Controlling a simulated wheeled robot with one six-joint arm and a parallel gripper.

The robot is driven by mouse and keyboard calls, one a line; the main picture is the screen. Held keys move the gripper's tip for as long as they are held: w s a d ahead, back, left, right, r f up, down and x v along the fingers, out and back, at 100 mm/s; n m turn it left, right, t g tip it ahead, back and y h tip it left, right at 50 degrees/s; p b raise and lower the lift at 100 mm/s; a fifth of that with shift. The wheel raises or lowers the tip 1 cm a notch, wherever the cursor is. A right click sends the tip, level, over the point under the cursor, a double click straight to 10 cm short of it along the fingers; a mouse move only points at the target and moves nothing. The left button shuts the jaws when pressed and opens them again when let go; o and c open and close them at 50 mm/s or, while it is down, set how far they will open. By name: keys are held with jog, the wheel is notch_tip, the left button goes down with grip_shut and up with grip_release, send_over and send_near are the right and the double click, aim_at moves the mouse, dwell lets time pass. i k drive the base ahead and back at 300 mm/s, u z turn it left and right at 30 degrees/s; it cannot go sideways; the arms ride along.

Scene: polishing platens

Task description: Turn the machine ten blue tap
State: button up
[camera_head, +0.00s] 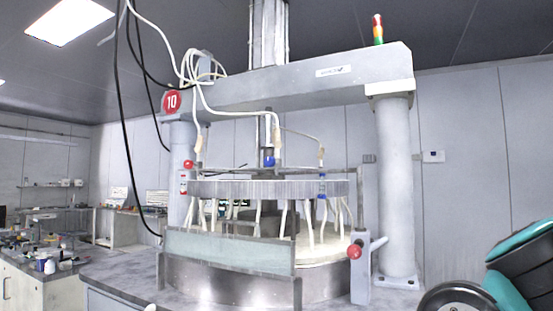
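The machine (290,85) carries a round red sign with the number 10 (172,101) at its upper left. A blue tap-like part (269,159) sits at the middle of the machine, above the round upper platen (265,190). A second small blue part (322,184) is at the platen's right side, on a thin upright pipe. Both are too small to tell their handle positions, and I cannot tell which is the tap.
A red ball knob (354,250) on a grey post stands at the machine's front right. A translucent guard (230,250) covers the front left. Black cables (124,130) hang at the left. A cluttered bench (40,275) stands at far left.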

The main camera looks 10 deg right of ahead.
aim_at(268, 161)
jog(key=u, duration=0.3)
jog(key=i, duration=1)
jog(key=z, duration=0.5)
